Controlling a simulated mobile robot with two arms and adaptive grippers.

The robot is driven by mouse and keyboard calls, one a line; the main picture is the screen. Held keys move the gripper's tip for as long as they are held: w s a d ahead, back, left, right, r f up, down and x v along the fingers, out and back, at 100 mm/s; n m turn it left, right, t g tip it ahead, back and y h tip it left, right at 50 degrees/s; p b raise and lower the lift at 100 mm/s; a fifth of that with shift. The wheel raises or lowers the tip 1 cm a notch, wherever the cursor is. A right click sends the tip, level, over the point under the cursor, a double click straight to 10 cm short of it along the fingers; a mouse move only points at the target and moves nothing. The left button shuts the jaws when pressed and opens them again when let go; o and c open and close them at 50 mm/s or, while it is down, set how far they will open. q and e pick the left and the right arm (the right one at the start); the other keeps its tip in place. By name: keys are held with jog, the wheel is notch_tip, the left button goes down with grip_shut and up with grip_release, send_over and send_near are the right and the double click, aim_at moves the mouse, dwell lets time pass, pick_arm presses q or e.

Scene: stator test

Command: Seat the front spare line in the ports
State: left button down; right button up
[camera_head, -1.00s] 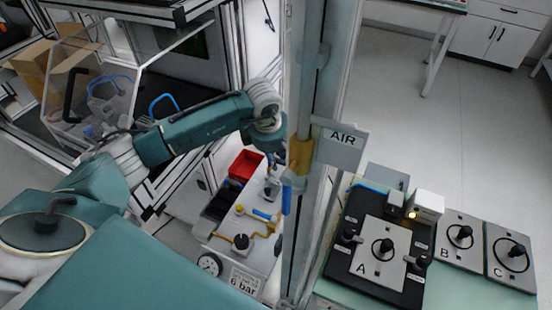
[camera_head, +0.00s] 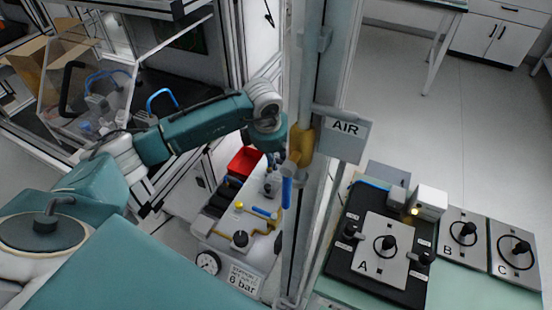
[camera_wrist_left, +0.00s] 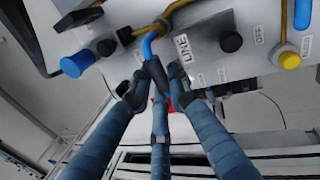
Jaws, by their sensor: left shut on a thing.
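In the left wrist view my left gripper (camera_wrist_left: 157,84) has its blue-grey fingers closed around a black sleeve (camera_wrist_left: 156,72). A bent blue hose (camera_wrist_left: 151,42) rises from the sleeve, which looks like the end of the spare line. The sleeve is at the edge of a pale panel (camera_wrist_left: 270,22), beside a grey block marked LINE (camera_wrist_left: 200,45). The fingers cover the sleeve's lower end, so I cannot tell whether it is in a port. In the head view the gripper (camera_head: 274,160) is small and partly hidden by my arm and the post. My right gripper is not in view.
Close right of my arm stands a grey post (camera_head: 308,80) with an AIR sign (camera_head: 343,136). The air unit below has a gauge (camera_head: 208,262) and a 6 bar label (camera_head: 243,279). A red bin (camera_head: 243,160) stands behind. Test plates (camera_head: 385,245) lie right.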

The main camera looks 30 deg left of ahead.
pick_arm(q)
jog(key=shift+f+b, duration=0.55)
jog(key=c, duration=1.6)
grip_release()
jog(key=shift+o, duration=0.2)
jog(key=shift+r, duration=0.1)
jog(key=v, duration=1.2)
jog(key=shift+s, duration=0.1)
